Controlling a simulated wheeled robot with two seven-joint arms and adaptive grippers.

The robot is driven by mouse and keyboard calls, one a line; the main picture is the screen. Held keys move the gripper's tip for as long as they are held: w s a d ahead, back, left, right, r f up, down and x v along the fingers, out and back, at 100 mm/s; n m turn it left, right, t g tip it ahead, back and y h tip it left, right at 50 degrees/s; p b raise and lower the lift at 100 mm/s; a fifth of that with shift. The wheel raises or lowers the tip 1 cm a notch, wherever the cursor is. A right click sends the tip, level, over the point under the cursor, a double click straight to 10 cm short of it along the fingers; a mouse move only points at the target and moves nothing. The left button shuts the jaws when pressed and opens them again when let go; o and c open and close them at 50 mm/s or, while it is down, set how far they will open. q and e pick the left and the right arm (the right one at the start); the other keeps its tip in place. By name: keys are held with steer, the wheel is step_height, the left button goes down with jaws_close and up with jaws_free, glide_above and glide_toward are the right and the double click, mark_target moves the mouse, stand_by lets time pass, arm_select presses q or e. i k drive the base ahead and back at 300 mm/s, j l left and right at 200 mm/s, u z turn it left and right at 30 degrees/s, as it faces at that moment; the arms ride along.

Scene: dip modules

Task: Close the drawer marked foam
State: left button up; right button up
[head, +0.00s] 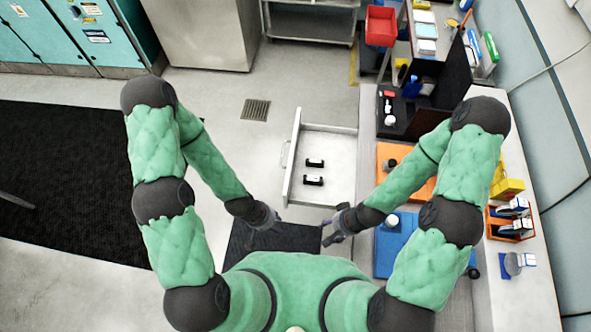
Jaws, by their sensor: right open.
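A white drawer (297,172) stands pulled out to the left from under the bench, with its handle (284,154) on its left-hand front. Two small black parts (314,162) lie inside it. No mark reading foam can be made out from this angle. My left gripper (270,219) is just below the drawer's lower left corner; its fingers are too small and dark to judge. My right gripper (329,231) is open and empty below the drawer's near side. Both appear apart from the drawer.
The bench on the right holds an orange mat (391,184), a blue mat (383,262) with a white cup (392,221), and a black tray (397,123). Open floor with a drain grate (255,110) lies left of the drawer. A dark mat (70,180) covers floor further left.

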mark_target(337, 147)
steer(key=k+j+z, duration=0.3)
steer(key=k+j, duration=0.25)
steer(key=j, duration=0.35)
steer(key=k+j+z, duration=0.3)
steer(key=k+j, duration=0.35)
steer(key=i+j+z, duration=0.3)
steer(key=i, duration=0.15)
steer(key=i+j+z, duration=0.35)
steer(key=i+j, duration=0.1)
